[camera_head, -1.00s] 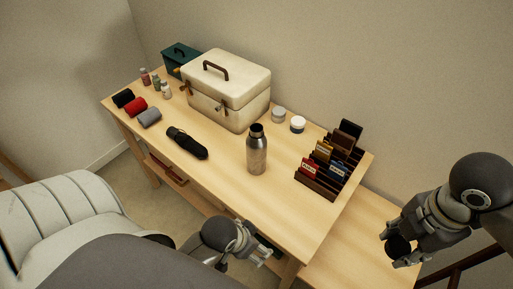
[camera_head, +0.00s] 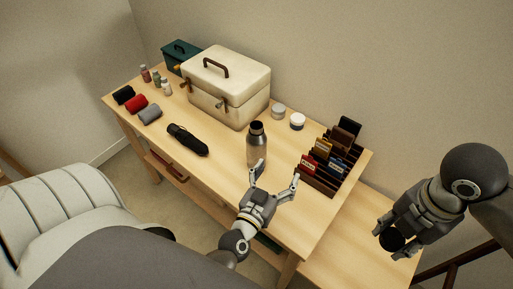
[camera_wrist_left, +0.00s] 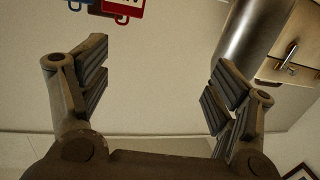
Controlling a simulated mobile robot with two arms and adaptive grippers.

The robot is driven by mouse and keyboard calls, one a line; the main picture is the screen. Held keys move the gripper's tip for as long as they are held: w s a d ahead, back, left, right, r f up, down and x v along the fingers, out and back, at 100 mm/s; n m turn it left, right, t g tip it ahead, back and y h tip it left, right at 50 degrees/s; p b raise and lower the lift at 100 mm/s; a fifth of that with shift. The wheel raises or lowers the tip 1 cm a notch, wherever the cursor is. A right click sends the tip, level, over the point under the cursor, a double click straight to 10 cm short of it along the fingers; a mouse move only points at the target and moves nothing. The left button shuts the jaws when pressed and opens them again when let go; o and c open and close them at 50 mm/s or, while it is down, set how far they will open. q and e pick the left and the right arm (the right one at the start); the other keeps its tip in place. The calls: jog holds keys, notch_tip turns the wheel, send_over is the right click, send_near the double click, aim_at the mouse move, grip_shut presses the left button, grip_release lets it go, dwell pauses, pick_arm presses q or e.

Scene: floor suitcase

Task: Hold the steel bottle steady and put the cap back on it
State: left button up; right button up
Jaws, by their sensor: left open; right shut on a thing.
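The steel bottle (camera_head: 257,148) stands upright and uncapped on the wooden table, with a dark neck. My left gripper (camera_head: 277,174) is open and empty over the table's front part, in front and to the right of the bottle. One finger overlaps the bottle's lower part in the head view; I cannot tell if it touches. In the left wrist view the bottle (camera_wrist_left: 255,38) shows at the upper right, beyond the right-hand finger and not between the open fingers (camera_wrist_left: 160,82). My right gripper (camera_head: 391,232) is shut on the round black cap (camera_head: 392,241), right of the table.
A card rack (camera_head: 320,187) stands right of the bottle. Two small jars (camera_head: 298,121) and a cream case (camera_head: 228,90) stand behind it. A black umbrella (camera_head: 187,140) lies to its left, with rolled cloths (camera_head: 149,114) farther left. A lower wooden surface (camera_head: 350,255) extends at the right.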

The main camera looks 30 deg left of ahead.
aim_at(256, 150)
pick_arm(q)
jog(key=s+a+f+n+g+y, duration=0.1)
jog(key=s+a+n+y, duration=0.1)
jog(key=a+y, duration=0.4)
jog(key=shift+s+a+f+n, duration=0.25)
jog(key=shift+a+n, duration=0.05)
jog(key=shift+n, duration=0.6)
jog(key=shift+w, duration=0.1)
jog(key=b+x, duration=0.1)
jog(key=x, duration=0.5)
jog(key=shift+w+a+f, duration=0.1)
jog(key=shift+w+a, duration=0.1)
jog(key=shift+w, duration=0.1)
pick_arm(e)
jog(key=shift+f, duration=0.7)
